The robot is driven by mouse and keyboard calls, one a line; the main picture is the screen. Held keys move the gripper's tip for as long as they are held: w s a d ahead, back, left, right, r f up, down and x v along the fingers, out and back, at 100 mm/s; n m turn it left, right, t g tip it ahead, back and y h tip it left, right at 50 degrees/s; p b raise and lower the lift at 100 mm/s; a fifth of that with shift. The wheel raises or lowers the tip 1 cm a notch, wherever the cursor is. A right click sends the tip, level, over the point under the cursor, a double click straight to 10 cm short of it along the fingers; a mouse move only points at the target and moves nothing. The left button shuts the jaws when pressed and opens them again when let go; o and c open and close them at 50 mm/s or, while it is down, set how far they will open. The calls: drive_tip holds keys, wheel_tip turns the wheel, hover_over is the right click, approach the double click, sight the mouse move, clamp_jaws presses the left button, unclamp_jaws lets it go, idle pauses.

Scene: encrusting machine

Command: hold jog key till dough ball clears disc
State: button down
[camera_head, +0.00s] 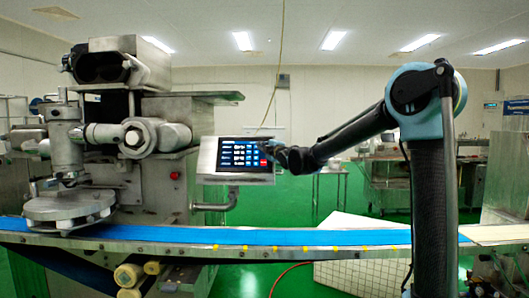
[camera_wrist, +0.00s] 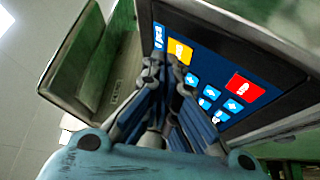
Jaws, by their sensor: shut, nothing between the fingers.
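The control screen (camera_head: 233,152) is a dark blue panel in a metal housing, at the middle of the head view. In the wrist view the screen (camera_wrist: 255,55) shows an orange key (camera_wrist: 179,50), a red key (camera_wrist: 244,88) and several small blue arrow keys (camera_wrist: 209,92). I cannot read which one is the jog key. My gripper (camera_wrist: 165,66) is shut and empty, its tips at the lower edge of the orange key; contact is unclear. In the head view my gripper (camera_head: 268,148) is at the screen's right edge. The metal disc (camera_head: 70,206) is at lower left; I make out no dough ball.
A blue conveyor belt (camera_head: 240,238) runs across the front, with small yellow pieces along its front edge. The encrusting machine (camera_head: 165,110) stands at left. A red button (camera_head: 175,175) is on its body.

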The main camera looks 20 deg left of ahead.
drive_tip(key=shift+w+a+f, duration=0.25)
drive_tip(key=shift+w+f, duration=0.05)
drive_tip(key=shift+w, duration=0.15)
idle(1.0)
idle(2.0)
drive_tip(key=shift+s+d+r, duration=0.15)
drive_tip(key=shift+s+r, duration=0.2)
drive_tip(key=shift+s, duration=0.25)
drive_tip(key=shift+s+d+r, duration=0.15)
drive_tip(key=shift+s+r, duration=0.3)
drive_tip(key=shift+s, duration=0.25)
drive_tip(key=shift+s+d+r, duration=0.2)
drive_tip(key=shift+s+r, duration=0.2)
drive_tip(key=shift+s, duration=0.3)
drive_tip(key=shift+s+d+r, duration=0.15)
drive_tip(key=shift+s+r, duration=0.3)
drive_tip(key=shift+s, duration=0.25)
